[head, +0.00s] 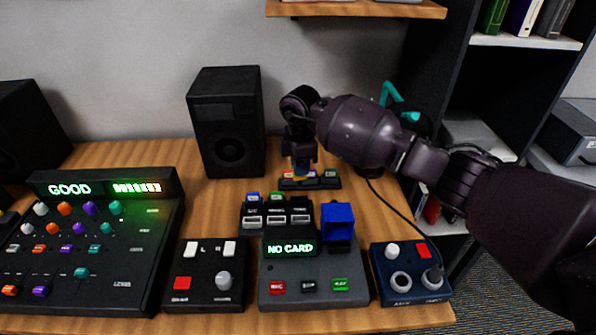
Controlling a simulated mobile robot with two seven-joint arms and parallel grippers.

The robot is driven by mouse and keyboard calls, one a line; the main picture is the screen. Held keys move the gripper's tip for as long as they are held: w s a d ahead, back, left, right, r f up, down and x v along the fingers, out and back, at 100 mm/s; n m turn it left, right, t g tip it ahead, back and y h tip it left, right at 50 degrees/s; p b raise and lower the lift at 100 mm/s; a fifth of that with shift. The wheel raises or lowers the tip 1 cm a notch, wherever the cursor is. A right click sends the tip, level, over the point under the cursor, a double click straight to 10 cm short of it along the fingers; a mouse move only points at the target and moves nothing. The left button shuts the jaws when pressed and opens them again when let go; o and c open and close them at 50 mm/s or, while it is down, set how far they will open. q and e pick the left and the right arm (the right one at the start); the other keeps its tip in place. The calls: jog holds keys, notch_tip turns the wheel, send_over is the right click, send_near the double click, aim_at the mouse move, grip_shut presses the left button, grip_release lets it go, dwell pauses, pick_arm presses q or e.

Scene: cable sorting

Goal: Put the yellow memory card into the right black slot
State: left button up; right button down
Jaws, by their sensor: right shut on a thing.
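My right gripper (299,166) points down over a low black card rack (324,184) at the back of the desk. It is shut on the yellow memory card (298,173), of which only a small yellow-orange patch shows between the fingers. The card is at the rack; I cannot tell whether it is still seated. A black slot block (287,231) with three labelled positions stands nearer the front. A blue card (253,197) shows at its left position and a green card (277,197) at its middle one. No card shows at the right black slot (300,205). My left gripper is out of view.
A grey console with a "NO CARD" display (291,249) and a blue block (338,222) stands in front. A mixer (100,240), a button box (205,275) and a blue box with a cable (410,272) flank it. A speaker (227,122) stands behind left.

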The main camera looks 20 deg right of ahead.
aim_at(299, 179)
jog(key=shift+w+f+m+b, duration=0.15)
jog(key=shift+f+m+b, duration=0.5)
jog(key=shift+f, duration=0.6)
jog(key=shift+w+f+m+b, duration=0.1)
jog(key=shift+f+m+b, duration=0.3)
jog(key=shift+f+m, duration=0.6)
jog(key=shift+f+n+b, duration=0.25)
jog(key=shift+f+b, duration=0.1)
jog(key=shift+f, duration=0.8)
jog(key=shift+r, duration=0.1)
jog(key=shift+f, duration=0.45)
jog(key=shift+r+p, duration=0.1)
jog(key=shift+p, duration=0.4)
jog(key=shift+f, duration=1.15)
dwell(0.8)
